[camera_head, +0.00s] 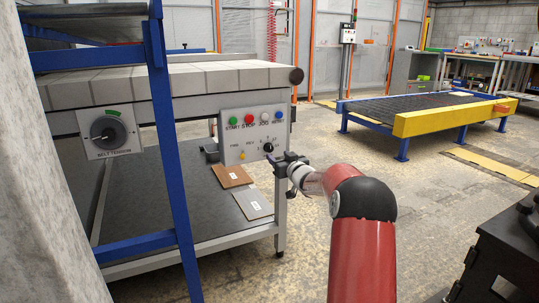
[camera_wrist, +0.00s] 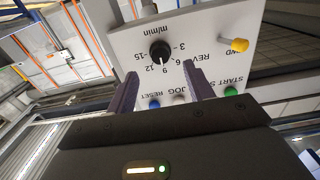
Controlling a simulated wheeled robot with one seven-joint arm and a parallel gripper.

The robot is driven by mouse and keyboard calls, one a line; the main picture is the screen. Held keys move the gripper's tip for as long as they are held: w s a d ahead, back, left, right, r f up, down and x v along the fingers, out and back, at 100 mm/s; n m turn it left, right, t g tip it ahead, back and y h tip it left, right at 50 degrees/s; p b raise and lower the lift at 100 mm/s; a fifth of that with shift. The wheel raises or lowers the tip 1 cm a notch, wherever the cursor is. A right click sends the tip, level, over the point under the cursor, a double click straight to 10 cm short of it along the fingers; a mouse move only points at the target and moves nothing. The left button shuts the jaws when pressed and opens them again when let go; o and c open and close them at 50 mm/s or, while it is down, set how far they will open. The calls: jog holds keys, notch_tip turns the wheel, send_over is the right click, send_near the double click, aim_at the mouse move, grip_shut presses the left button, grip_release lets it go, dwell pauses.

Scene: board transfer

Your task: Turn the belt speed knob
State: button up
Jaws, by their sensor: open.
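The belt speed knob is a small black round knob (camera_wrist: 159,50) with a white pointer line, on a white control panel (camera_wrist: 215,30). Its scale reads 3 to 15 m/min, and the pointer is toward the 9. In the head view the knob (camera_head: 268,147) sits at the panel's lower right (camera_head: 232,146). My gripper (camera_wrist: 160,72) is open, its two purple-grey fingers pointing at the panel. The knob shows in line with the gap, just beyond the fingertips; I see no contact. In the head view my gripper (camera_head: 279,160) is close in front of the knob and partly overlaps the panel.
The panel also carries a yellow switch (camera_wrist: 239,44), a green START button (camera_head: 234,120), a red STOP button (camera_head: 249,118) and others. A larger belt tension dial (camera_head: 108,133) is to the left, near a blue post (camera_head: 165,120).

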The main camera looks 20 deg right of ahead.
aim_at(271, 150)
jog(key=shift+w+a, duration=0.1)
jog(key=shift+w, duration=2.95)
jog(key=c, duration=0.9)
jog(key=shift+c, duration=0.2)
